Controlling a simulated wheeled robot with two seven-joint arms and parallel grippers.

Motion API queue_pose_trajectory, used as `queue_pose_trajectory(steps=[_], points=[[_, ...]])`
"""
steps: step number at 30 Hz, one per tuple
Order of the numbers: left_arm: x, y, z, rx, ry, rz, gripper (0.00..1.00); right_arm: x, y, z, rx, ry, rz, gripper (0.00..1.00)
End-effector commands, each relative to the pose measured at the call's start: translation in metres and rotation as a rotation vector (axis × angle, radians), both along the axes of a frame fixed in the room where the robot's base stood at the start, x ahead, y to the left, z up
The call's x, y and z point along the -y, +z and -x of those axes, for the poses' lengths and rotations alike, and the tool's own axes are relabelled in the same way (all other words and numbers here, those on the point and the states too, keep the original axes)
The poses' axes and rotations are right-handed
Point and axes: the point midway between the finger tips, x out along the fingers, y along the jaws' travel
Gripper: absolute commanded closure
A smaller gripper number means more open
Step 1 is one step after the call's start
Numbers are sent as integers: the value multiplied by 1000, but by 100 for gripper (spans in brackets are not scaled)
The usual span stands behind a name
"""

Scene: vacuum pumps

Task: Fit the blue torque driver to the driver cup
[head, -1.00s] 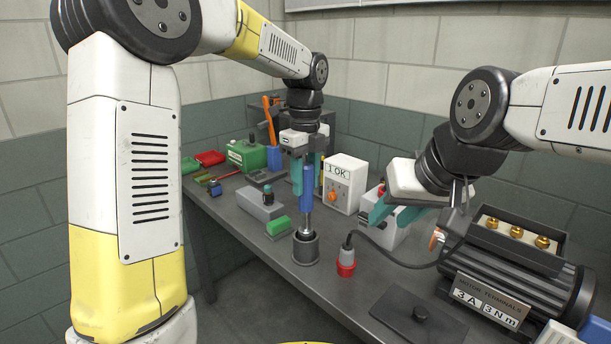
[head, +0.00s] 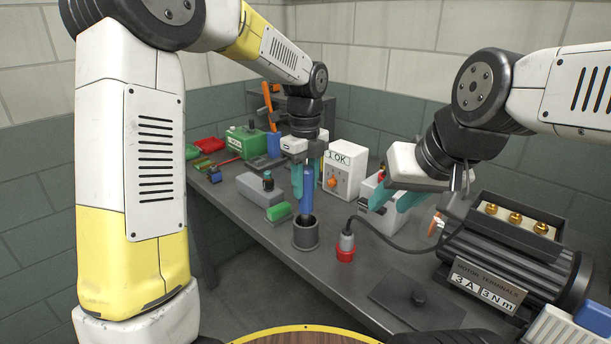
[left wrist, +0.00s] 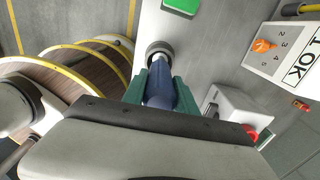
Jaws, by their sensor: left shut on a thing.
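The blue torque driver (head: 308,203) stands upright in the head view with its lower end inside the mouth of the dark driver cup (head: 306,237). My left gripper (head: 309,188) is shut on its blue handle from above. In the left wrist view the driver (left wrist: 160,95) lies between the green fingers, and its shaft runs into the round cup (left wrist: 159,48). How deep the tip sits inside the cup is hidden. My right gripper (head: 394,196) has its fingers apart and is empty, right of the cup, above the bench near a white box.
A red and grey plug (head: 345,248) with a black cable stands close right of the cup. A green block (head: 279,212) and a grey box (head: 258,195) are left of it. The 1 OK tester (head: 345,175) is behind; the motor (head: 510,260) and a dark plate (head: 417,300) are at right.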

Motion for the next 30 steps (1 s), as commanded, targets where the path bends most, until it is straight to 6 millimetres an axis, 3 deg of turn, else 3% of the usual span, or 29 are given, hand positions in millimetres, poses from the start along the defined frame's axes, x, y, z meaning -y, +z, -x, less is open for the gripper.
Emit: queue_pose_trajectory(steps=[30], points=[[0,-8,0,0,0,0,100,0,0,0,0,0,0,64]])
